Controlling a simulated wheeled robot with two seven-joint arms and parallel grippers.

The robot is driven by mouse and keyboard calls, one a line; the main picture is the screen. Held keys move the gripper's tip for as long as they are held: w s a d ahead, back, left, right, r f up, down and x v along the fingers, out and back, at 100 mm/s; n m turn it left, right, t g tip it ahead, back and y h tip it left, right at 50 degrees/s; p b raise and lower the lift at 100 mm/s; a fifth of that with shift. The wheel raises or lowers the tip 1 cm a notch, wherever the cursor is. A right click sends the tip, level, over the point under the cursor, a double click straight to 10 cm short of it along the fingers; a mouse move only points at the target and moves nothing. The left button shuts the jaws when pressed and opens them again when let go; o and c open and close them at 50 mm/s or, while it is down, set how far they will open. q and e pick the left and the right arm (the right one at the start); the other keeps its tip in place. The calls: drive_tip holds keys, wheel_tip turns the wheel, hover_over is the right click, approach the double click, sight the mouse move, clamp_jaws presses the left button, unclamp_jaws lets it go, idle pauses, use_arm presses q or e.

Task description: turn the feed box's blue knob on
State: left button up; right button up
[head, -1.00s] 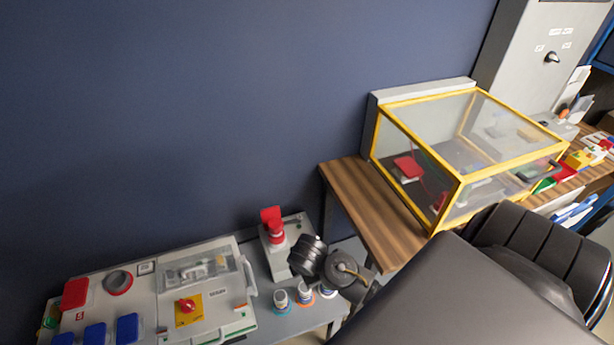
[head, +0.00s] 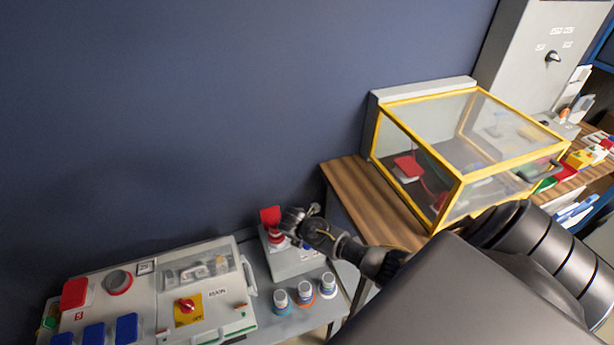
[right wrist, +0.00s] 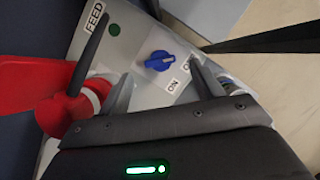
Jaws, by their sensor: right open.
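The feed box (head: 298,263) is a light grey box on the grey bench. In the right wrist view its sloping face carries the label FEED (right wrist: 96,17), a dark green round lamp (right wrist: 114,29) and the blue knob (right wrist: 161,63). The knob's grip ridge lies roughly across the picture, and an ON label (right wrist: 173,86) sits below it. A second label beside it is partly hidden by a finger. My right gripper (right wrist: 161,66) is open, its fingers on either side of the knob in the picture; no contact shows. In the head view my right gripper (head: 292,220) is over the box. My left gripper is out of view.
A red part (head: 271,216) stands up on the feed box, close to my right gripper. Three small jars (head: 304,293) stand in front. A larger grey panel box (head: 150,300) with a red rotary switch is to the left. A yellow-framed clear case (head: 460,165) is at right.

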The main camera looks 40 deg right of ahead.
drive_tip(key=shift+x, duration=2.35)
drive_tip(key=c, duration=1)
